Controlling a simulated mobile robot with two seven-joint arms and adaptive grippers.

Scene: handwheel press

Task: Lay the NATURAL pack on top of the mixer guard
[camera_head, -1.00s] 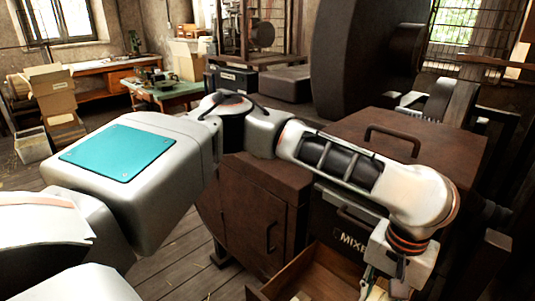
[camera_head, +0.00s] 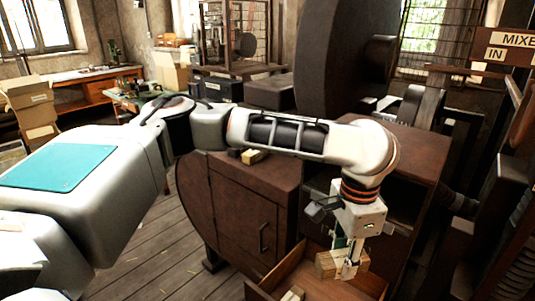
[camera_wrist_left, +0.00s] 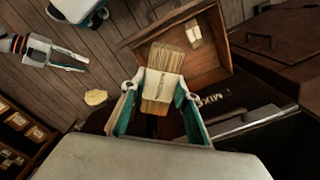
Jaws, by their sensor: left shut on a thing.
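My left gripper (camera_head: 348,268) is shut on a straw-brown, bristly pack (camera_head: 328,262) with a pale band. In the left wrist view the pack (camera_wrist_left: 160,88) sits between the teal-sided fingers (camera_wrist_left: 160,110). Its label is not readable, so I cannot confirm it says NATURAL. The pack is held above or at the open wooden drawer (camera_head: 275,280); the gap is unclear. The brown mixer guard (camera_head: 415,150) stands behind the gripper, its top partly hidden by my arm. What appears to be my right gripper (camera_wrist_left: 78,58) shows small in the left wrist view, its jaws unclear.
Another small pack (camera_head: 291,294) lies in the drawer. A yellowish block (camera_head: 252,156) sits on the brown cabinet (camera_head: 245,200) left of the guard. A large dark wheel (camera_head: 345,60) stands behind. Dark machine parts and a MIXER IN sign (camera_head: 510,45) are at right.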

